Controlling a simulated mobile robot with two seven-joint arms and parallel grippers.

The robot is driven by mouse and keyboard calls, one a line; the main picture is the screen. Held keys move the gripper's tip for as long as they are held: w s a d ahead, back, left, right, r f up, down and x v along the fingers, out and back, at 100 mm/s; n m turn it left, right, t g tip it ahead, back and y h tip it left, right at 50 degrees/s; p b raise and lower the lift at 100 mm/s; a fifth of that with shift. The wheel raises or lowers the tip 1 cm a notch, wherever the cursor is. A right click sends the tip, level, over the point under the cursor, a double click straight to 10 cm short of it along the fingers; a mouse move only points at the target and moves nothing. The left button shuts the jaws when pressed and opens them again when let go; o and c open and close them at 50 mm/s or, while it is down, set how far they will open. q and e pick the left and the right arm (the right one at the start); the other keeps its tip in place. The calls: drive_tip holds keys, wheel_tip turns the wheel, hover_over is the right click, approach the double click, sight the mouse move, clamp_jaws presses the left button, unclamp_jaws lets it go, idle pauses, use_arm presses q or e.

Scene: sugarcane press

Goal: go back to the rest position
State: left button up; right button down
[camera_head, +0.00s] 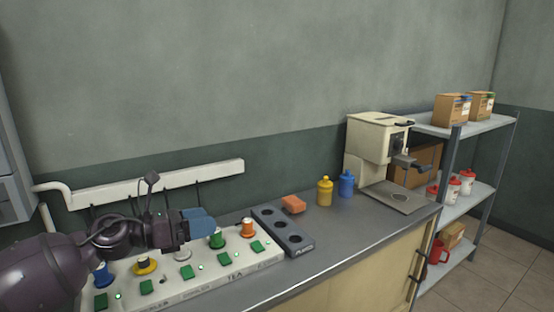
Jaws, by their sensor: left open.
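My left arm comes in from the left edge, low over the counter. My left gripper (200,222), with blue fingers, is open and seen from the side. It is above a white panel (205,285) with coloured knobs and green buttons, close to the green knob (217,241) in the picture. Whether it touches that knob cannot be told. I see nothing held between the fingers. The arm hides part of the panel's back left. My right gripper is not in view.
A grey tray with round holes (277,225), an orange block (293,204), a yellow bottle (325,191) and a blue bottle (346,183) stand right of the panel. A cream machine (372,140) stands at the counter's right end, beside a metal shelf (480,128). The counter front (350,235) is clear.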

use_arm(q)
drive_tip(key=s+a+f+n+t+y, duration=0.25)
drive_tip(key=f+n, duration=0.35)
drive_tip(key=n, duration=0.5)
drive_tip(key=s+a+f+n+t+y, duration=0.2)
drive_tip(key=s+f+n+t+y, duration=0.3)
drive_tip(key=n, duration=0.7)
drive_tip(key=s+a+f+n+t+y, duration=0.1)
drive_tip(key=a+f+n+y, duration=0.15)
drive_tip(key=f+n, duration=0.6)
drive_tip(key=s+a+f+n+g+y, duration=0.1)
drive_tip(key=s+f+n, duration=0.3)
drive_tip(key=s, duration=0.4)
drive_tip(key=s+a+f+n+g+y, duration=0.2)
drive_tip(key=s+f+n, duration=0.2)
drive_tip(key=s+f, duration=0.2)
drive_tip(key=s+a+f+n+g+y+p, duration=0.1)
drive_tip(key=s+f+n, duration=0.3)
drive_tip(key=s, duration=0.6)
drive_tip(key=shift+s+a+f+g+y, duration=0.2)
drive_tip(key=shift+s+f+g+y, duration=0.15)
drive_tip(key=shift+f+g+y, duration=0.35)
